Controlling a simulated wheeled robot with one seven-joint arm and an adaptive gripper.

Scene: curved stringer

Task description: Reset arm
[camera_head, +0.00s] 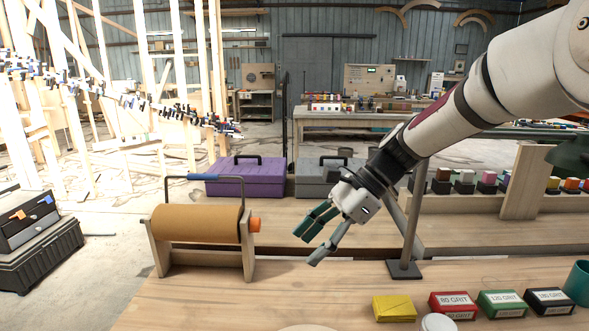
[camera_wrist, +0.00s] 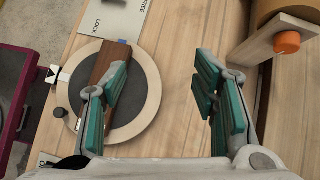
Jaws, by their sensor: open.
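My gripper (camera_head: 319,241) hangs above the wooden workbench (camera_head: 205,301), to the right of the paper roll. Its fingers point down and to the left. In the wrist view my gripper (camera_wrist: 161,88) is open, with a clear gap between the two teal-padded fingers and nothing held. A dark round disc with a pale ring (camera_wrist: 148,95) lies on the bench in that view. A brown wooden bar (camera_wrist: 105,67) lies across the disc, and the left finger covers part of it.
A brown paper roll (camera_head: 195,223) sits in a wooden stand. A grey post with a dark base (camera_head: 404,269) stands right of my gripper. Yellow (camera_head: 394,308), red (camera_head: 453,305) and green (camera_head: 502,303) grit packs lie at the front. Purple (camera_head: 246,179) and grey toolboxes stand behind.

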